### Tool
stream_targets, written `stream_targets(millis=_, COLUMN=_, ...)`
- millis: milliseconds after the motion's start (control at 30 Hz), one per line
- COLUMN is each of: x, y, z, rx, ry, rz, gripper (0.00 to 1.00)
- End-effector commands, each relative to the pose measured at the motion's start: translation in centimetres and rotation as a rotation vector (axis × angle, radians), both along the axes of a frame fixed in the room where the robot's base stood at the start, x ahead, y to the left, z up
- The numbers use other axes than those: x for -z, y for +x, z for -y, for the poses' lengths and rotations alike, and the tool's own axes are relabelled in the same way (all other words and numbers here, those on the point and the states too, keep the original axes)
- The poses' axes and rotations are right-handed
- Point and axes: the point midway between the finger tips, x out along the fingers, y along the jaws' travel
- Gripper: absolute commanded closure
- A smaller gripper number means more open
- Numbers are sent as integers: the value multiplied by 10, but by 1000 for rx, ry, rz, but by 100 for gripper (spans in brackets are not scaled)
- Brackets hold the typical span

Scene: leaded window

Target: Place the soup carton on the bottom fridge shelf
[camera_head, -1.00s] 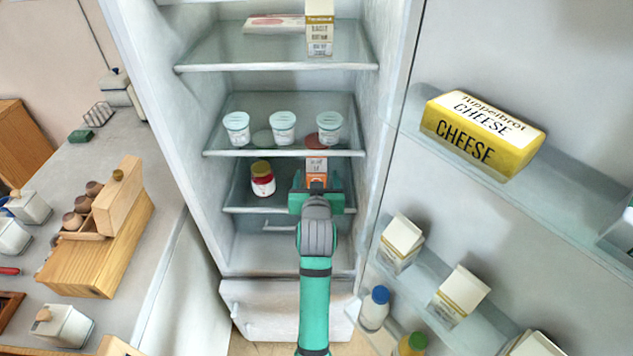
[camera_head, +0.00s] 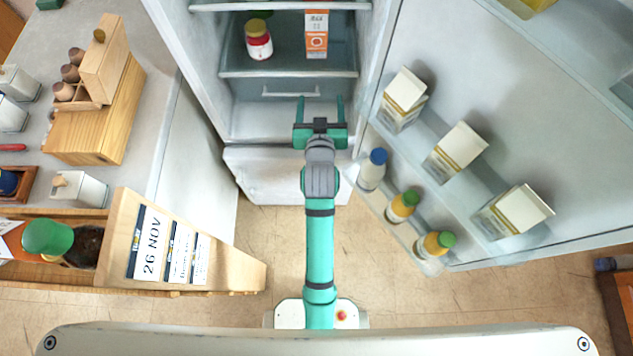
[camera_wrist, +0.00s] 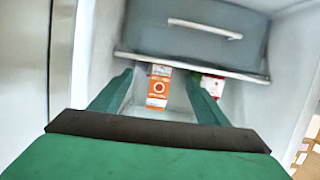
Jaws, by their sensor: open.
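The orange-and-white carton (camera_head: 316,36), which looks like the soup carton, stands upright on the lowest glass shelf (camera_head: 288,73) of the fridge, right of a red jar. Its label is too small to read for certain. My gripper (camera_head: 320,101) is open and empty, in front of the fridge's lower part and apart from the carton. In the wrist view the carton (camera_wrist: 158,88) shows between and beyond the spread fingers of my gripper (camera_wrist: 160,74).
The red jar (camera_head: 258,40) stands left of the carton. A drawer (camera_head: 290,93) lies below the shelf. The open fridge door at right holds several cartons (camera_head: 403,101) and bottles (camera_head: 373,170). A counter with a wooden box (camera_head: 96,120) is at left.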

Motion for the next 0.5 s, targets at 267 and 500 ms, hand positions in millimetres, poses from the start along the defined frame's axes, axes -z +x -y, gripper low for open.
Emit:
stream_targets(millis=267, x=48, y=-83, z=3, rx=-4, ry=-10, rz=2, gripper=31)
stream_targets(millis=500, x=68, y=-156, z=2, rx=-10, ry=-10, rz=12, gripper=31)
